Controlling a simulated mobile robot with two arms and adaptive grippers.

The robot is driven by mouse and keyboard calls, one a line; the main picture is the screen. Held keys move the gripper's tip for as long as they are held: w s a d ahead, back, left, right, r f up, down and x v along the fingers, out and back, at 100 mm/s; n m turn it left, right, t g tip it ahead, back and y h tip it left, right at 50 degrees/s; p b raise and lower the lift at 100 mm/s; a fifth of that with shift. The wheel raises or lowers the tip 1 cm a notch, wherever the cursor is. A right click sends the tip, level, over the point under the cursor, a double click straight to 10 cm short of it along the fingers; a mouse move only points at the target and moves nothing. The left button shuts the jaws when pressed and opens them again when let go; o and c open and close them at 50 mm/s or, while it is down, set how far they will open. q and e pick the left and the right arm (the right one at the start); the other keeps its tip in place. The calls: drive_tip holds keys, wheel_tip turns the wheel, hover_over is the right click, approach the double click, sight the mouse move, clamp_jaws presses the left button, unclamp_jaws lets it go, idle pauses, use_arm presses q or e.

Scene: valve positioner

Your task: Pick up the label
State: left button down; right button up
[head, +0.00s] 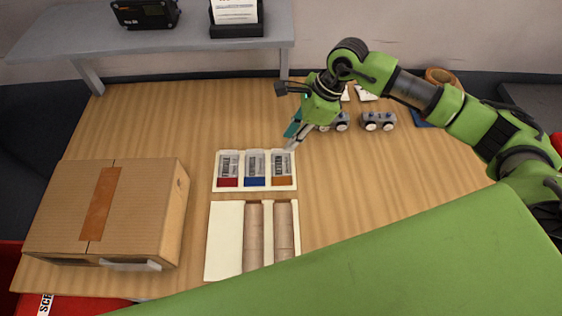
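Three labels lie side by side in a white tray in the head view: one with a red band (228,170), one with a blue band (255,168) and one with an orange band (282,168). Their dark print is too small to read surely. My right gripper (293,138) points down just above the tray's far right corner, near the orange-banded label. It appears apart from the labels, and I see no label in it. Its fingers are small here, and their opening is unclear. My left gripper is not in view.
A closed cardboard box (145,210) stands at the left. A white tray with brown rolls (285,230) lies nearer than the labels. Grey wheeled parts (378,121) and a brown tape roll (442,77) are at the back right. A grey shelf (80,35) stands behind.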

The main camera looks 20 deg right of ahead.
sight(278, 154)
drive_tip(key=p+x, duration=0.1)
drive_tip(key=x, duration=0.1)
drive_tip(key=p+x, duration=0.1)
drive_tip(key=x, duration=0.2)
drive_tip(key=shift+w+a+r, duration=0.15)
drive_tip(key=shift+a, duration=0.05)
clamp_jaws()
